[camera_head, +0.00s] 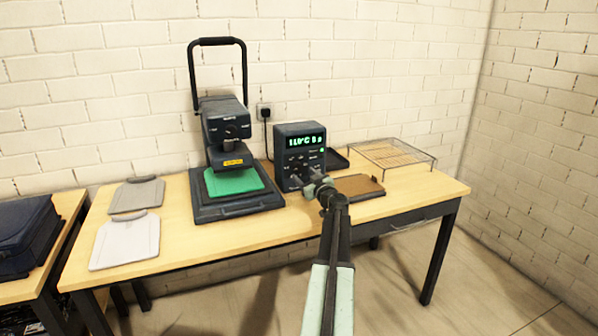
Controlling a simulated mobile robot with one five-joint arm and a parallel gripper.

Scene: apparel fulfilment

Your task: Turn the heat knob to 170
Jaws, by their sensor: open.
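The dark control box (289,170) stands on the wooden table, right of the heat press. Its green display (306,141) seems to read 110°C with further small characters that I cannot read surely. Small dark knobs sit on its front face below the display; which one is the heat knob I cannot tell. My gripper (313,182) is open, at the lower right of the box's front. It hides part of that face, and whether it touches a knob is unclear. The heat press (226,131) has its black handle raised and a green pad (232,181) on its base.
A brown board (358,186) lies right of my gripper, with a wire rack (392,154) behind. A dark blue bag (27,236) is on another table at left.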

